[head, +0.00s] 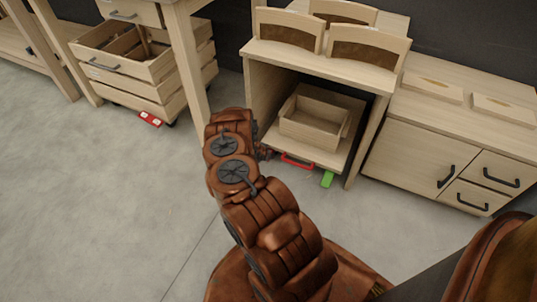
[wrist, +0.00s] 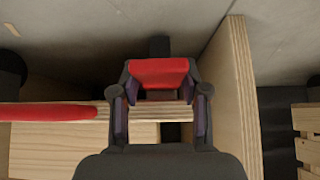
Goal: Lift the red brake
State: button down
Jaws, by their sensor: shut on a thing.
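The red brake (wrist: 158,73) is a small red pedal between my gripper's fingers in the wrist view. My gripper (wrist: 158,95) is shut on it, one finger at each side. In the head view my gripper (head: 266,153) is low at the left front of the open wooden cabinet (head: 318,72), largely hidden by my arm. The brake cannot be made out there.
A red handle (head: 297,160) runs along the cabinet's lower front, close beside my gripper; a green pedal (head: 327,179) hangs at its right. A wooden box (head: 313,122) sits inside. A slatted crate cart (head: 160,88) with another red pedal (head: 150,118) stands left. Floor in front is clear.

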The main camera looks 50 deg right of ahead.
jog(key=c, duration=0.6)
grip_release()
jog(key=shift+o, duration=0.2)
jog(key=v, duration=1.2)
dwell(0.4)
